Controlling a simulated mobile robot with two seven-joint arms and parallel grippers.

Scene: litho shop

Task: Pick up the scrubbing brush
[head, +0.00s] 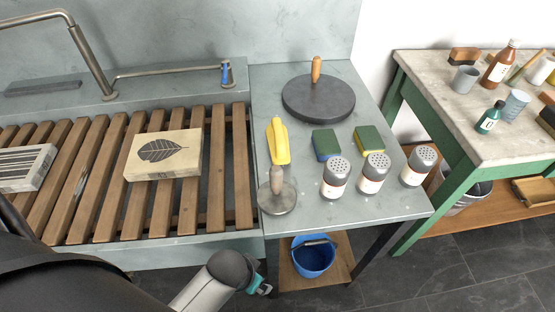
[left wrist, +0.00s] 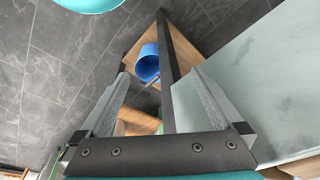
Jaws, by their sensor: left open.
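No object in view is clearly the scrubbing brush. A brown block with a dark part (head: 464,57), at the back of the right-hand table, could be a brush, but it is too small to tell. My left gripper (head: 262,288) is at the bottom of the head view, in front of the counter and left of the blue bucket, far from that block. In the left wrist view the left gripper (left wrist: 155,85) is open, with nothing held between its fingers. My right gripper is not in view.
The grey counter (head: 230,256) holds a slatted rack, two handled discs, a yellow bottle, two sponges and three shakers. A blue bucket (head: 313,257) stands on a low shelf. The green-framed table (head: 425,90) carries bottles and cups. Dark tiled floor lies clear in front.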

